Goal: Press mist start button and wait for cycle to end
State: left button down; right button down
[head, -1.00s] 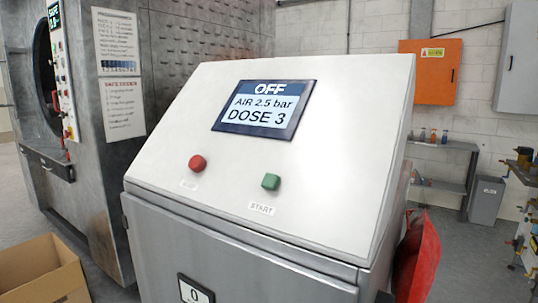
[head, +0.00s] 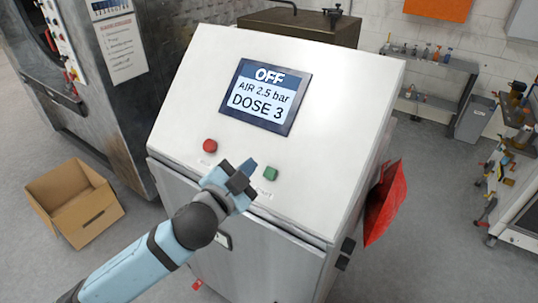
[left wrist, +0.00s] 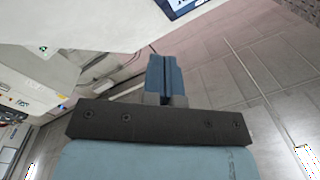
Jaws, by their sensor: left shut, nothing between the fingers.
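The white sloped control panel (head: 340,120) stands in the middle of the head view. Its display (head: 265,96) reads OFF, AIR 2.5 bar, DOSE 3. A green button (head: 270,173) is at the lower right of the panel, and a red button (head: 210,146) is to its left. My left gripper (head: 243,180) is shut and empty in front of the panel's lower part, just left of the green button and apart from it in the picture. The START label is partly hidden by the gripper. The left wrist view shows its closed fingers (left wrist: 166,80). My right gripper is not in view.
A metal washer cabinet (head: 75,100) stands at the left. An open cardboard box (head: 90,215) lies on the floor beside it. A red bag-like thing (head: 383,205) hangs at the panel's right side. A shelf with bottles (head: 430,68) is at the back right.

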aim_at(270, 173)
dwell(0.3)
pick_arm(q)
jog(key=shift+w+d+f+b, duration=0.6)
jog(key=shift+w+f+b, duration=0.25)
jog(key=shift+f+b, duration=0.2)
jog(key=shift+w+d+f+b, duration=0.6)
jog(key=shift+w+f+b, duration=0.25)
jog(key=shift+f+b, duration=0.2)
jog(key=shift+w+d+f+b, duration=0.6)
jog(key=shift+w+f+b, duration=0.25)
jog(key=shift+f+b, duration=0.2)
jog(key=shift+w+d+f, duration=0.2)
jog(key=shift+f, duration=0.05)
jog(key=shift+w+d+f+b, duration=0.2)
jog(key=shift+w+f+b, duration=0.1)
jog(key=shift+f+b, duration=0.1)
dwell(0.7)
jog(key=shift+r, duration=0.15)
jog(key=shift+s+a+r+p, duration=0.4)
jog(key=shift+s+r+p, duration=0.15)
jog(key=shift+p, duration=0.25)
